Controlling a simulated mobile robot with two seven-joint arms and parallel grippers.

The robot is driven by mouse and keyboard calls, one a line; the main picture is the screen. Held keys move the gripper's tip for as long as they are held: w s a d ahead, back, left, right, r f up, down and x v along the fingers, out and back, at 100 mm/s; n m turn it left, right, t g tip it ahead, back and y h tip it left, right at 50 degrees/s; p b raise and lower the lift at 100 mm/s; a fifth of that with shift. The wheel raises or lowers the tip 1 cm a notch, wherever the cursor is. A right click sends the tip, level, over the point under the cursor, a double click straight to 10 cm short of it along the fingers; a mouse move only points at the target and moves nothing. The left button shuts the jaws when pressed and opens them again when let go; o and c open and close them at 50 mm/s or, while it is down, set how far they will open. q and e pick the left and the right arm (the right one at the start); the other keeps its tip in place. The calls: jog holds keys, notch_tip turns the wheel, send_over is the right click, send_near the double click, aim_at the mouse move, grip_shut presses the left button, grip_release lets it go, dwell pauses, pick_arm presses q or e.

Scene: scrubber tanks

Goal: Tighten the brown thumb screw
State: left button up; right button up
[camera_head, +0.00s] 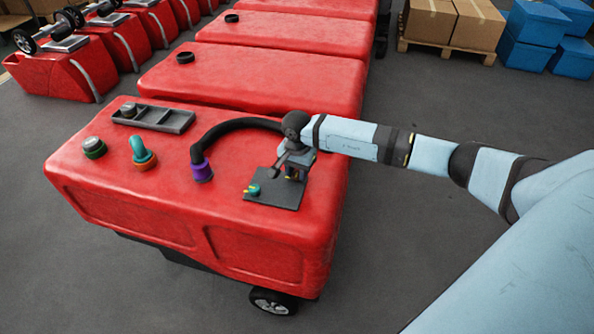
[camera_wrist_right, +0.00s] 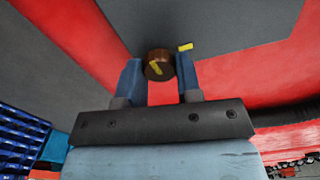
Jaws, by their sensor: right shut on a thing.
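The brown thumb screw (camera_wrist_right: 158,65) shows in the right wrist view between the two blue fingers of my right gripper (camera_wrist_right: 159,80), which is shut on it. A yellow line runs slantwise across its top. A separate yellow mark (camera_wrist_right: 185,47) lies on the dark plate beside the right fingertip. A teal screw (camera_head: 254,190) with yellow marks sits at the plate's left edge. My left gripper is out of view.
A black hose (camera_head: 235,126) with a purple collar (camera_head: 202,172) arches just left of my gripper. Further left are a teal-orange fitting (camera_head: 142,153), a green-ringed cap (camera_head: 94,147) and a grey tray (camera_head: 155,117). More red tanks (camera_head: 255,80) stand behind. Grey floor lies right.

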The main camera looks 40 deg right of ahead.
jog(key=shift+m, duration=1.1)
jog(key=m, duration=0.3)
jog(key=shift+m+b, duration=0.3)
jog(key=m, duration=0.3)
jog(key=shift+m, duration=0.3)
jog(key=m, duration=0.6)
jog(key=shift+p, duration=0.4)
jog(key=shift+r+m, duration=0.1)
jog(key=shift+m, duration=1.6)
jog(key=shift+w, duration=0.1)
jog(key=o, duration=0.9)
